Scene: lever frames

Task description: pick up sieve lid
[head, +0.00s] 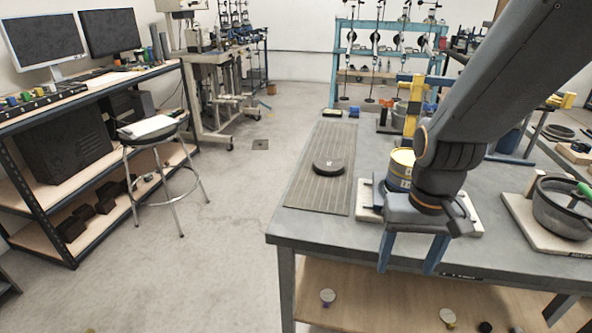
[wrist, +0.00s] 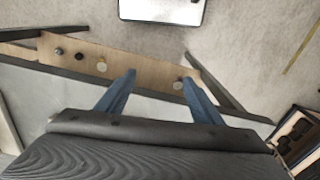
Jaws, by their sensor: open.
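A dark round disc with a small pale mark on top, which looks like the sieve lid (head: 328,167), lies flat on a grey ribbed mat (head: 322,190) on the table. My gripper (head: 409,262) is open and empty, with its two blue fingers apart near the table's front edge. It is to the right of the disc and nearer the camera, not touching it. In the wrist view the open fingers (wrist: 159,80) show with nothing between them, and the disc is not seen there.
A yellow-labelled container (head: 401,168) stands on a pale board, partly behind my arm. A dark pan (head: 562,212) with a green-handled tool sits at right. A lower shelf (head: 385,303) holds small round items. A stool (head: 153,140) stands left; the floor between is clear.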

